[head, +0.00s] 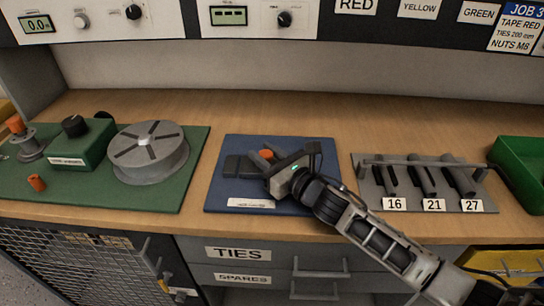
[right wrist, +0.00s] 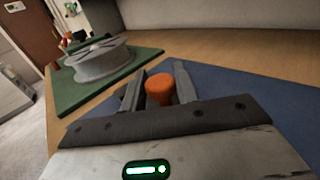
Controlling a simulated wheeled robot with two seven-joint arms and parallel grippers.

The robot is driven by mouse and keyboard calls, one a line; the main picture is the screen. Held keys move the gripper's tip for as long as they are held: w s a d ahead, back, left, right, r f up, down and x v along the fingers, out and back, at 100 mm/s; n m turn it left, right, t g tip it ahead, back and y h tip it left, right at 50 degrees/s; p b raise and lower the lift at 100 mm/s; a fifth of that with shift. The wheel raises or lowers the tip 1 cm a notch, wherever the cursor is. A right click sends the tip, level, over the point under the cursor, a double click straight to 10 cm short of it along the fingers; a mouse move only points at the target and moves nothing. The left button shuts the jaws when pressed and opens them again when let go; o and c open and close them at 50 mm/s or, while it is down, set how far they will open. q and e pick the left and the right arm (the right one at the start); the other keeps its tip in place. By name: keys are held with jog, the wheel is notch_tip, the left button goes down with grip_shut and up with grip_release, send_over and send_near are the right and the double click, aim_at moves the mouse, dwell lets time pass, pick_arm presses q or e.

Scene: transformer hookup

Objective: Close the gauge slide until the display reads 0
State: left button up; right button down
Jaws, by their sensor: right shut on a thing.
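The gauge, with a dark grey block (head: 240,167), sits on a blue mat (head: 222,192) in the middle of the bench. Its orange knob (head: 266,154) shows just beyond my right gripper (head: 272,158). In the right wrist view, the orange knob (right wrist: 159,88) stands between the two dark fingers, and the gripper is shut on it. My right arm comes in from the lower right and hides part of the gauge. I see no readable gauge display on the mat. A panel display (head: 37,25) at upper left seems to read 0.0. My left gripper is out of view.
A green mat (head: 150,199) at left holds a grey spool (head: 148,152) and a green box (head: 82,145). At right stands a rack with several tools (head: 424,178) above labels 16, 21 and 27, beside a green bin (head: 520,170). The wood behind the mats is clear.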

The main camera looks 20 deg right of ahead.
jog(key=shift+w+a, duration=0.2)
jog(key=shift+a, duration=0.2)
jog(key=c, duration=1.1)
grip_release()
jog(key=shift+a, duration=0.1)
jog(key=b+v, duration=0.2)
jog(key=v, duration=1.2)
jog(key=shift+s+f, duration=0.1)
jog(key=shift+s, duration=0.2)
jog(key=shift+s+d, duration=0.35)
jog(key=shift+s, duration=0.25)
